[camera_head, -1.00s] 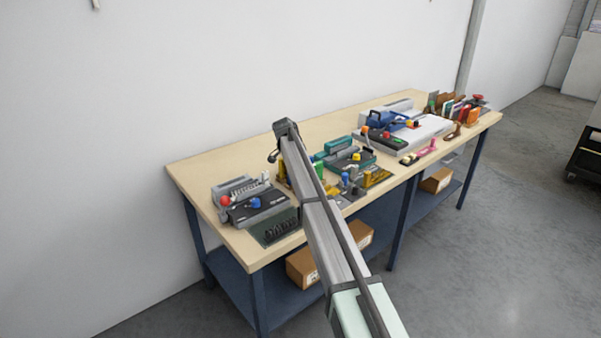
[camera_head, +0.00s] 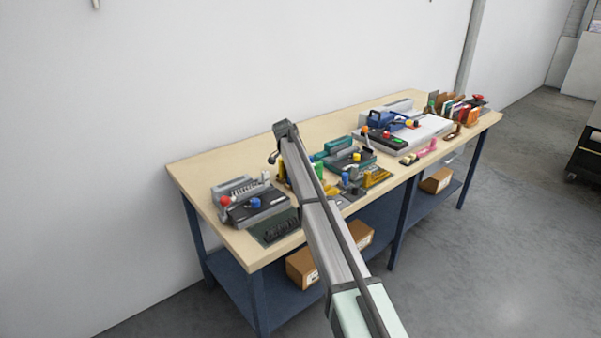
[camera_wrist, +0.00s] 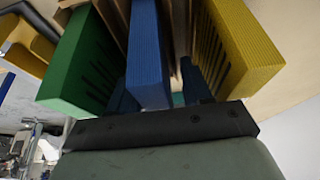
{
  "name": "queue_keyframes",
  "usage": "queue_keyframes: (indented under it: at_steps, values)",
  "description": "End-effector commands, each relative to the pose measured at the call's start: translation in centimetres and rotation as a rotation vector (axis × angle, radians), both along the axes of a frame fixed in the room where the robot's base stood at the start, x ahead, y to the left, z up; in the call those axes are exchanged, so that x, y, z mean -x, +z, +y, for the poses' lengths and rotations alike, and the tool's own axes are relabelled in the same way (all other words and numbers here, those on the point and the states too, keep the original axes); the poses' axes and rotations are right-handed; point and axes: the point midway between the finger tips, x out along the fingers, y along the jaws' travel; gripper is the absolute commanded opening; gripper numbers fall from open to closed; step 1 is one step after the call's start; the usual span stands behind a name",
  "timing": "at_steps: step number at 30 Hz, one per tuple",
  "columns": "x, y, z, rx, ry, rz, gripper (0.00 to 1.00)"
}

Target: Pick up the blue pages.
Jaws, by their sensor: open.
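The blue pages (camera_wrist: 149,55) are a thick upright block with ridged edges, in the middle of the wrist view. The green pages (camera_wrist: 82,65) stand to their left and the yellow pages (camera_wrist: 240,50) to their right, both with dark slots. My gripper (camera_wrist: 158,88) is open, with dark finger-like shapes on both sides of the blue block. Whether they touch it I cannot tell. In the head view my arm hides the gripper and the blue pages. Yellow (camera_head: 282,170) and green (camera_head: 319,170) upright pieces show on either side of the arm.
The wooden workbench (camera_head: 205,180) carries a grey binding machine (camera_head: 255,203) at left, a teal machine (camera_head: 350,160) near the middle and a blue-and-white machine (camera_head: 420,130) farther right. Bare tabletop lies along the back. Brown boxes (camera_head: 303,268) sit on the lower shelf.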

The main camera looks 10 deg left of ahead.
Motion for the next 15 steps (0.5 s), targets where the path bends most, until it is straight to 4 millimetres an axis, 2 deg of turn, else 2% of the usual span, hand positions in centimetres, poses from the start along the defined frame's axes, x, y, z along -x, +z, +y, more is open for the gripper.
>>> queue_keyframes:
  at_steps: [2, 15]
  values:
    - [-0.01, 0.0, -0.01, 0.0, 0.0, 0.0, 0.49]
    - [0.0, 0.01, 0.0, 0.0, 0.0, 0.0, 0.07]
